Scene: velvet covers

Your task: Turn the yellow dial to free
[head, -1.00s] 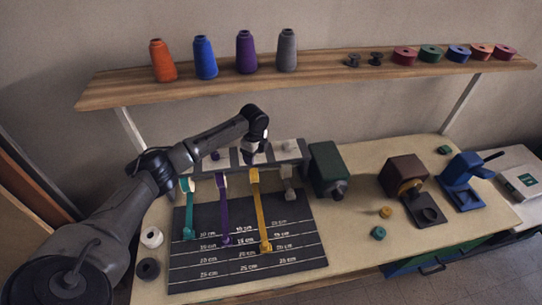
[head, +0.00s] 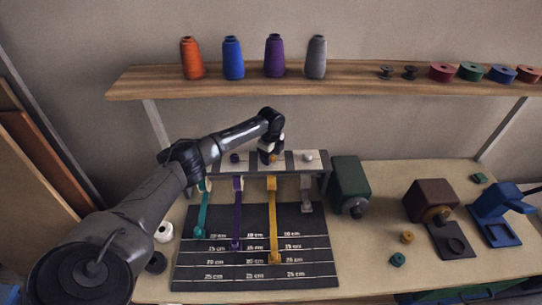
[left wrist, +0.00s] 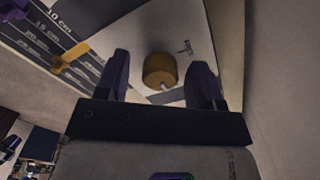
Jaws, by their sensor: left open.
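The yellow dial (left wrist: 160,70) is a round knob on a pale panel, seen close in the left wrist view. A light mark shows at its lower edge, and a small dark symbol is printed on the panel to its upper right. My left gripper (left wrist: 160,80) is open, its two dark fingers on either side of the dial with gaps between; I cannot tell how deep they reach. In the head view, the left gripper (head: 268,148) is at the middle of the panel, partly covering the yellow dial (head: 273,158). My right gripper is not in view.
A purple dial (head: 235,157) and a pale dial (head: 308,156) flank the yellow one. Teal, purple and yellow straps (head: 273,220) hang over a dark measuring board (head: 305,268). A green box (head: 350,182) stands right of the panel. A shelf (head: 340,83) with spools runs above.

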